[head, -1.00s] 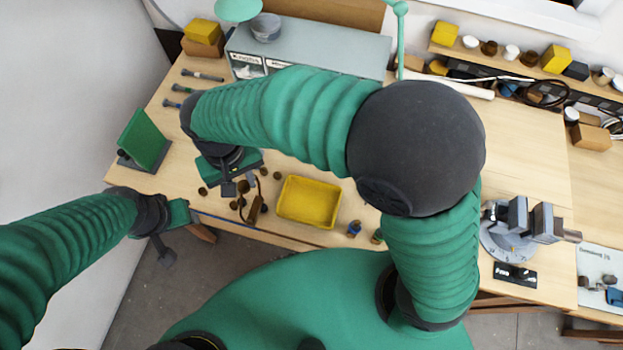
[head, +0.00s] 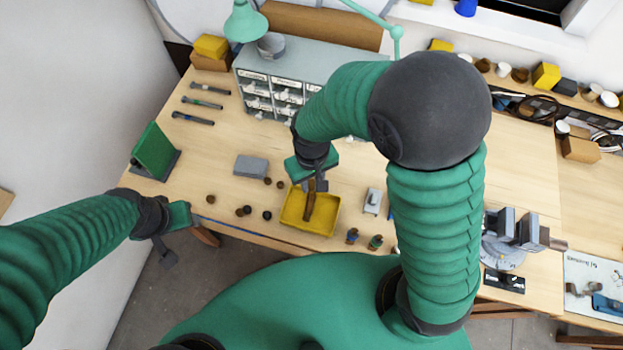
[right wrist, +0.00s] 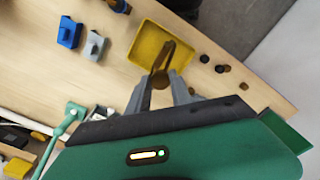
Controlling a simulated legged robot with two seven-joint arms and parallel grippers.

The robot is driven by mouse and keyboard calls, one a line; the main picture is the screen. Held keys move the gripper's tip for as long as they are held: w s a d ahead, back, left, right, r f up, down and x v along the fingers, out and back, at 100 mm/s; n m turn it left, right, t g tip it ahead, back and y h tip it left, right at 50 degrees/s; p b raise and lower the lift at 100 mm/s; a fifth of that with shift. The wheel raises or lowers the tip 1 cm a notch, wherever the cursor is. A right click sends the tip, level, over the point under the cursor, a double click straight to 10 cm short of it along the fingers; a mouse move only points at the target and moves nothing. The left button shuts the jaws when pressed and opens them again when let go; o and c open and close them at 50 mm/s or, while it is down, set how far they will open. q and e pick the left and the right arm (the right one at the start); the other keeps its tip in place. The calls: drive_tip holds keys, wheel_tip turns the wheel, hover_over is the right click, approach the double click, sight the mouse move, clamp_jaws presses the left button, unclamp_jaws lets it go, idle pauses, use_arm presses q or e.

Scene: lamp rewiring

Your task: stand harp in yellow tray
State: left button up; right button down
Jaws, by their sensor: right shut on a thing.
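The harp (head: 309,207) is a narrow brown piece, held roughly upright at the yellow tray (head: 329,214). My right gripper (head: 315,186) is shut on its upper end. In the right wrist view, the fingers (right wrist: 161,94) close on the harp (right wrist: 158,76), whose two prongs point into the yellow tray (right wrist: 147,42). I cannot tell whether its lower end touches the tray floor. My left gripper (head: 166,248) hangs off the table's front left edge, away from the tray; its jaws are too small to read.
Several dark knobs (head: 243,211) lie left of the tray, and a grey block (head: 251,166) behind them. A grey switch-like part (head: 372,201) stands to its right. A drawer cabinet (head: 285,85) is behind, a green panel (head: 154,150) at left, a vise (head: 510,238) at right.

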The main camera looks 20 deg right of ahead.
drive_tip(key=shift+a+f, duration=0.1)
drive_tip(key=shift+f, duration=0.4)
drive_tip(key=shift+w+a+f, duration=0.1)
drive_tip(key=shift+w+f, duration=0.15)
drive_tip(key=shift+f, duration=0.05)
drive_tip(key=c, duration=1.5)
unclamp_jaws()
drive_tip(key=o, duration=0.4)
drive_tip(key=shift+s+d, duration=0.15)
drive_tip(key=shift+d, duration=0.05)
drive_tip(key=shift+c, duration=0.2)
use_arm(q)
drive_tip(key=shift+d+r, duration=0.1)
drive_tip(key=shift+r, duration=0.25)
use_arm(e)
drive_tip(key=shift+d, duration=0.1)
use_arm(q)
drive_tip(key=shift+w, duration=0.1)
use_arm(e)
drive_tip(key=shift+r, duration=0.1)
